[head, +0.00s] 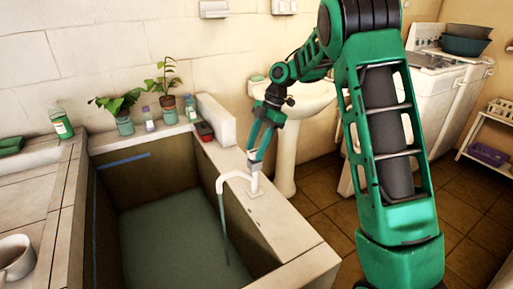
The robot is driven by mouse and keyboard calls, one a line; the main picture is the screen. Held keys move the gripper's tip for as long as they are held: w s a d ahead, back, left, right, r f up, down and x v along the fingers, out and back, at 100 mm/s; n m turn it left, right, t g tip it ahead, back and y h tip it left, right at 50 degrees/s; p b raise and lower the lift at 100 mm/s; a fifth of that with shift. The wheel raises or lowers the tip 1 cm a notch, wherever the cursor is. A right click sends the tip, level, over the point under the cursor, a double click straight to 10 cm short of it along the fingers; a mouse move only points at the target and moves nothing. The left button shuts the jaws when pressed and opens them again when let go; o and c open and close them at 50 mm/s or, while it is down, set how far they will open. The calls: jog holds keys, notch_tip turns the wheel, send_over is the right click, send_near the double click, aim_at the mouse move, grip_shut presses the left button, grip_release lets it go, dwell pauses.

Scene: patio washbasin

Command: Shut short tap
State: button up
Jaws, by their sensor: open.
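A short white tap (236,178) with a curved spout stands on the right-hand ledge of the patio washbasin (297,262). A thin stream runs from its spout down into the greenish water (170,235) in the basin. My gripper (256,163) points down at the top of the tap, right over its upright body. It is open, with its fingertips at or very near the tap's top. The tap's handle is mostly hidden by the fingers, so I cannot tell its angle or whether I touch it.
Potted plants (124,124) and small bottles stand on the back ledge, beside a dark red item (205,131). A raised white block (216,118) is behind the tap. A pedestal sink (298,100) stands beyond my gripper. A mug (15,258) sits at the left.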

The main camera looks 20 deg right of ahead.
jog(key=c, duration=1)
jog(key=shift+d+r+m, duration=0.1)
jog(key=shift+m, duration=0.2)
jog(key=shift+c, duration=0.2)
jog(key=m+t, duration=0.1)
jog(key=m, duration=0.2)
jog(key=shift+s+m+t, duration=0.1)
jog(key=shift+m+t, duration=0.2)
jog(key=m+t, duration=0.1)
jog(key=m, duration=0.3)
jog(key=shift+s+m+t+h, duration=0.1)
jog(key=shift+m+t+h, duration=0.2)
jog(key=shift+t+h, duration=0.1)
jog(key=m, duration=0.3)
jog(key=m+t+h, duration=0.1)
jog(key=shift+s+a, duration=0.1)
jog(key=shift+a, duration=0.15)
jog(key=shift+a+m+t+h, duration=0.1)
jog(key=shift+m+t+h, duration=0.3)
jog(key=shift+m, duration=0.85)
jog(key=shift+m+t+h, duration=0.1)
jog(key=shift+m+h, duration=0.5)
jog(key=shift+m, duration=0.65)
